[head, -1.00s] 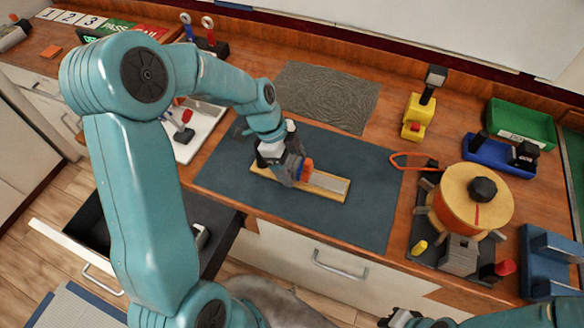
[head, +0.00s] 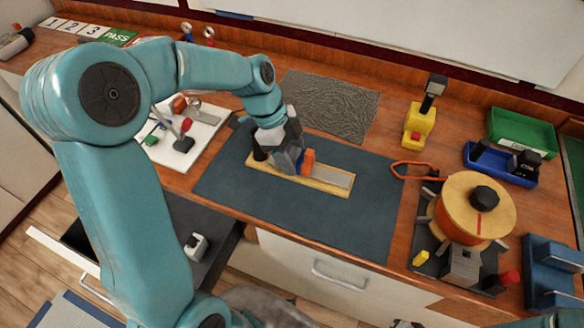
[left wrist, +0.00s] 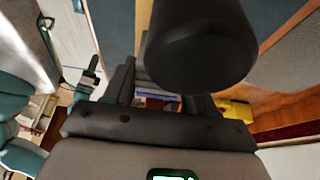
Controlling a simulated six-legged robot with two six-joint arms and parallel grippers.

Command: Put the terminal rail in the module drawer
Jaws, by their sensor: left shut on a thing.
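The terminal rail (head: 328,178) is a yellow-edged strip with a grey metal track and orange and blue blocks near its middle. It is over the dark blue mat (head: 290,215) in the head view; whether it touches the mat is hard to tell. My left gripper (head: 296,163) is shut on it near the blocks and covers part of it. In the left wrist view the dark fingers (left wrist: 160,98) show, with a blurred bit of the rail between them. The module drawer (head: 212,238) stands open at the lower left, partly behind my left arm, with a small grey module inside.
A white tray (head: 158,152) with small parts lies left of the mat. A yellow-topped reel (head: 455,208), a yellow stand (head: 418,125), and blue (head: 485,165) and green (head: 530,125) bins stand at the right. A grey textured mat (head: 325,100) lies behind.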

